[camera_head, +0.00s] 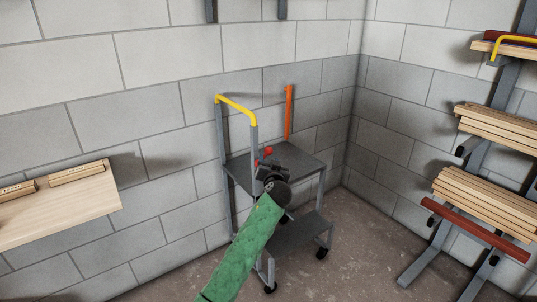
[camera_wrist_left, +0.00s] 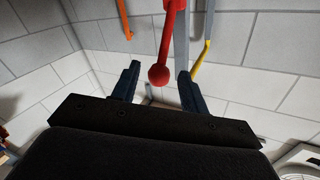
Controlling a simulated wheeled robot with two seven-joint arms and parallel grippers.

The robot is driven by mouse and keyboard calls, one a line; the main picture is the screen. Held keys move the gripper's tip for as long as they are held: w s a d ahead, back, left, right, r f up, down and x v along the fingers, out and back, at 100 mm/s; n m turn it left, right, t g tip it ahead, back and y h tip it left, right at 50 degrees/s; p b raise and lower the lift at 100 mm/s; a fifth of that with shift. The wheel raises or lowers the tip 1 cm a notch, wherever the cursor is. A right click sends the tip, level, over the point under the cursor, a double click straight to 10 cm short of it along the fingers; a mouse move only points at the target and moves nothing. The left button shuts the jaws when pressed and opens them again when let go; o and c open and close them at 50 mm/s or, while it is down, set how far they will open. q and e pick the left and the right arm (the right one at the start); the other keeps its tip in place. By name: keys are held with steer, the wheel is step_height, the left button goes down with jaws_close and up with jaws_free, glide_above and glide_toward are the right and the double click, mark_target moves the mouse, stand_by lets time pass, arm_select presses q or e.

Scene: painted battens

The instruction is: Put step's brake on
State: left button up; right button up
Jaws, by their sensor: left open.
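The step (camera_head: 240,175) is a grey wheeled stand with two treads and a yellow handrail (camera_head: 237,103), in the corner. Its brake is a red lever (camera_head: 266,151) with a round knob, seen in the left wrist view (camera_wrist_left: 159,74). My left gripper (camera_head: 267,168) is at the step, beside its post. In the left wrist view my left gripper (camera_wrist_left: 159,80) is open, with the red knob in line between its two fingers. The fingers appear apart from the knob; its depth between them is hard to judge. My right gripper is not in view.
An orange bar (camera_head: 288,112) stands upright behind the step. A wooden shelf (camera_head: 60,210) with battens is at the left. A rack (camera_head: 475,170) with stacked battens and a dark red bar (camera_head: 475,229) is at the right. Floor between the step and rack is clear.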

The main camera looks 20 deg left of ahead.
mark_target(266, 154)
arm_select(q)
steer(key=shift+p+x, duration=0.45)
steer(key=shift+x, duration=2.5)
steer(key=shift+a, duration=0.15)
jaws_close()
